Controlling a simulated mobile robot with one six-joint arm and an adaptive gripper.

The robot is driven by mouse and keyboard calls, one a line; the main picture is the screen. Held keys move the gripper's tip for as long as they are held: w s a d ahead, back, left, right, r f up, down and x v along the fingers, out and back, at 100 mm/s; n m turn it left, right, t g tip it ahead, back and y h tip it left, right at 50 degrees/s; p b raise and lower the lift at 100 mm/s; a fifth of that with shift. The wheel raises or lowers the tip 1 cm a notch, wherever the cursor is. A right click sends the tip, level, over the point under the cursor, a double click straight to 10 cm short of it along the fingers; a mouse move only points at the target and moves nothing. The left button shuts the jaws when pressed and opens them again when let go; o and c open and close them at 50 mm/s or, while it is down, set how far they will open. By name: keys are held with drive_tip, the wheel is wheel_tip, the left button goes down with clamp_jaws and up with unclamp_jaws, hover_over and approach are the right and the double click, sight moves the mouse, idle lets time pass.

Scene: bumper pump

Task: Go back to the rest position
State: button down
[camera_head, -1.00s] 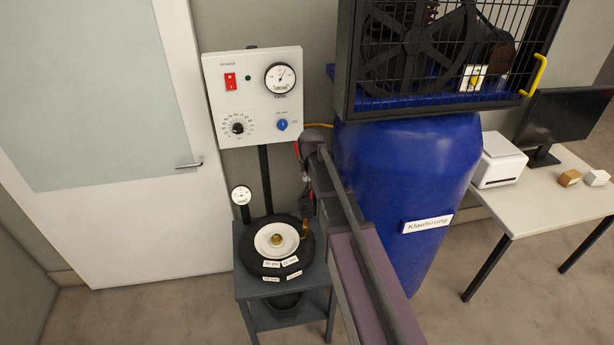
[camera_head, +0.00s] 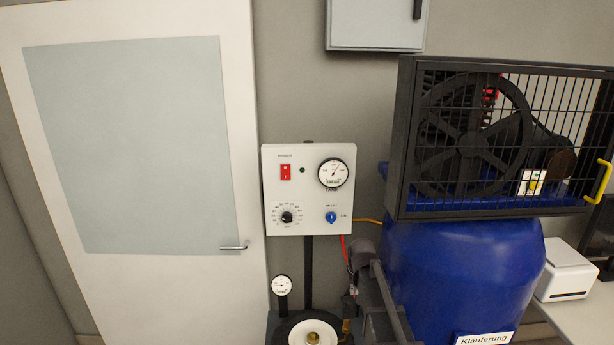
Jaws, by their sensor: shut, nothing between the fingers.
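My arm rises from the bottom edge in front of the blue tank, and its wrist shows beside the tank's left side. My gripper (camera_head: 349,302) points down, small and dark, just above a brass fitting (camera_head: 347,326) at the right of the black wheel. It looks shut, with nothing visible held in it. I cannot tell whether it touches the fitting. The white control panel (camera_head: 307,225) stands above and left of my gripper, with a red switch (camera_head: 285,172), a round gauge (camera_head: 333,173), a black dial (camera_head: 287,217) and a blue knob (camera_head: 331,217).
The blue tank (camera_head: 460,275) with a caged compressor (camera_head: 500,140) stands close on the right. A black wheel (camera_head: 290,328) with a white hub is cut off below. A small gauge (camera_head: 282,285) stands left of it. A white door (camera_head: 130,290) fills the left; a grey cabinet (camera_head: 375,25) hangs above.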

drive_tip(key=s+f+g+b, duration=0.1)
drive_tip(key=s+f+b, duration=0.4)
drive_tip(key=s, duration=0.5)
drive_tip(key=s+f+g+b, duration=0.1)
drive_tip(key=s+f+b, duration=0.5)
drive_tip(key=s, duration=0.5)
drive_tip(key=shift+s+f+g, duration=0.25)
drive_tip(key=shift+f+g, duration=0.15)
drive_tip(key=shift+f, duration=0.35)
drive_tip(key=shift+a, duration=0.1)
